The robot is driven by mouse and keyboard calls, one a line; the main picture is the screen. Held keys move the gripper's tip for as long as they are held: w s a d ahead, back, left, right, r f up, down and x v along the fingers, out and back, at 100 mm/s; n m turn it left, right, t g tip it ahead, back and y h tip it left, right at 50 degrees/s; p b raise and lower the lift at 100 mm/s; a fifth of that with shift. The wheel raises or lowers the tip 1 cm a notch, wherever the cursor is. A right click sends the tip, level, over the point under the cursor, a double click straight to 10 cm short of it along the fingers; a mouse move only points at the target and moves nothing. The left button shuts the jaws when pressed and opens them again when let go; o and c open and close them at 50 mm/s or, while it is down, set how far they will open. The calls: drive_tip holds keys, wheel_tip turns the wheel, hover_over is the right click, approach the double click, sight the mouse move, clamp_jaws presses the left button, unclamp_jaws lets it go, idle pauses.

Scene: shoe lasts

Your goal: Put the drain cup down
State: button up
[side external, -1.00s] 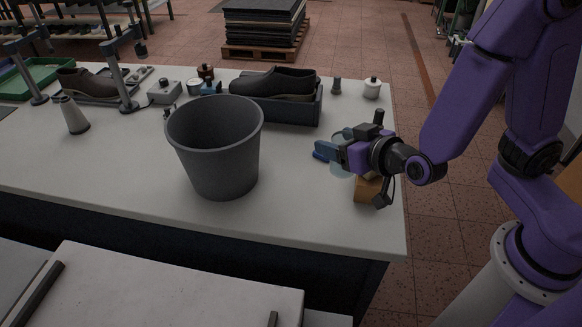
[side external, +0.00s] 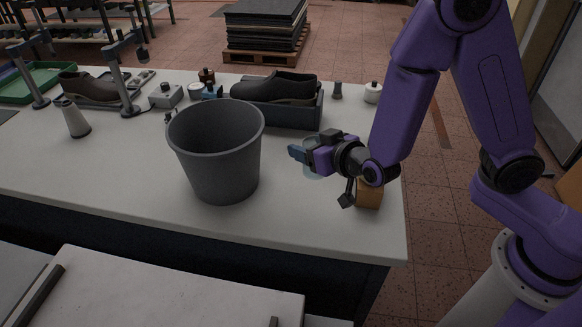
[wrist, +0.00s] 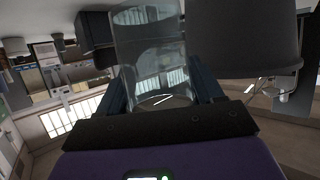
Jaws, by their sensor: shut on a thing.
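The drain cup, a clear see-through cup (wrist: 150,55), sits between my two fingers in the wrist view. In the side view only a faint pale part of the cup (side external: 313,171) shows below the fingers. My gripper (side external: 298,154) is shut on the cup at the right part of the white table, to the right of the grey bucket. The fingers hide part of the cup in the side view. I cannot tell how far its bottom is from the table.
The large grey bucket (side external: 220,165) stands open to the left of my gripper. An orange-brown block (side external: 369,194) sits under my wrist near the table's right edge. A dark tray (side external: 300,112) with a brown shoe (side external: 275,87) lies behind. The front left of the table is clear.

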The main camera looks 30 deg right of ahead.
sight(313, 178)
drive_tip(key=w+f, duration=0.1)
drive_tip(key=f, duration=0.1)
drive_tip(key=w+a+f, duration=0.1)
drive_tip(key=w+f, duration=0.2)
drive_tip(key=f, duration=0.1)
drive_tip(key=shift+w+a, duration=0.3)
drive_tip(key=shift+a, duration=0.05)
drive_tip(key=shift+w+f, duration=0.1)
drive_tip(key=shift+f, duration=1.5)
drive_tip(key=shift+f, duration=0.1)
drive_tip(key=o, duration=1)
drive_tip(key=shift+a, duration=0.1)
drive_tip(key=v, duration=1.2)
drive_tip(key=shift+r, duration=0.2)
